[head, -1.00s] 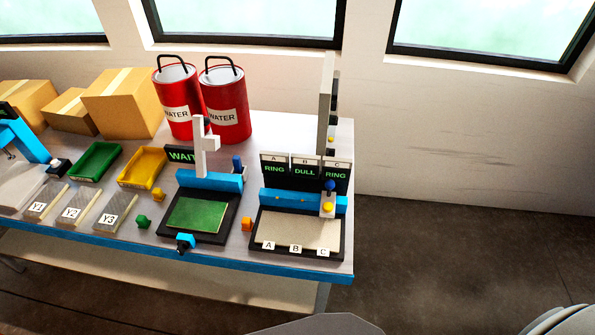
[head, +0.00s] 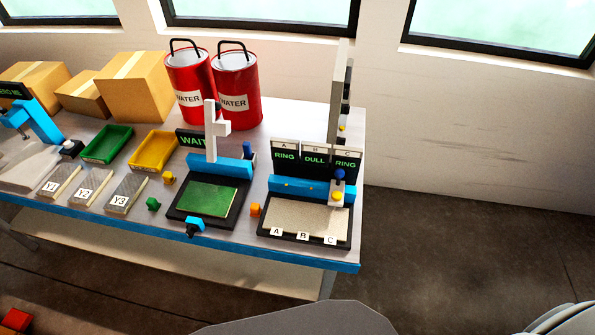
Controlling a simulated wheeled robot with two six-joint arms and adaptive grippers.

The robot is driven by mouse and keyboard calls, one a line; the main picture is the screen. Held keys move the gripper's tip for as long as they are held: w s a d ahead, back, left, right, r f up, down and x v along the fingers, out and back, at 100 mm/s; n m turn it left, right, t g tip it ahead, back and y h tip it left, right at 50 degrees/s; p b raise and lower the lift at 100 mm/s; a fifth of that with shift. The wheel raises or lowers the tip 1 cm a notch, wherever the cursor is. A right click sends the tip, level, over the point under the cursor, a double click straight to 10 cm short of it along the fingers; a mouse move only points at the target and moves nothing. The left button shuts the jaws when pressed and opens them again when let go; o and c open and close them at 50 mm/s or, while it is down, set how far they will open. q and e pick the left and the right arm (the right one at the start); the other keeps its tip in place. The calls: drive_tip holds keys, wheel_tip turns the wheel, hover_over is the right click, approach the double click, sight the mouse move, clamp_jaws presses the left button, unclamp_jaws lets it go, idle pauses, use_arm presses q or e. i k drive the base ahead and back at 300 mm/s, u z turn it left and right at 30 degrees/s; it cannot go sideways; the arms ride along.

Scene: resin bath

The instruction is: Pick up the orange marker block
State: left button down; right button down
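The small orange marker block (head: 255,210) stands on the table in the head view. It sits between the black-framed green plate fixture (head: 238,219) and the station with the tan pad marked A, B and C (head: 345,244). Nothing touches it from above. Neither of my grippers is recognisable in this view. A pale grey rounded shape at the bottom edge and another at the lower right corner appear to be parts of my own body.
Blocks Y1, Y2 and Y3 (head: 126,196), trays (head: 107,145) and red water cans (head: 237,88) share the table. A tall grey panel (head: 336,100) rises at right. Floor is open at right.

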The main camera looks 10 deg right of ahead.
sight(255, 210)
drive_tip(key=u, duration=0.55)
drive_tip(key=k, duration=1)
drive_tip(key=z, duration=1.3)
drive_tip(key=i, duration=0.5)
drive_tip(key=z, duration=0.1)
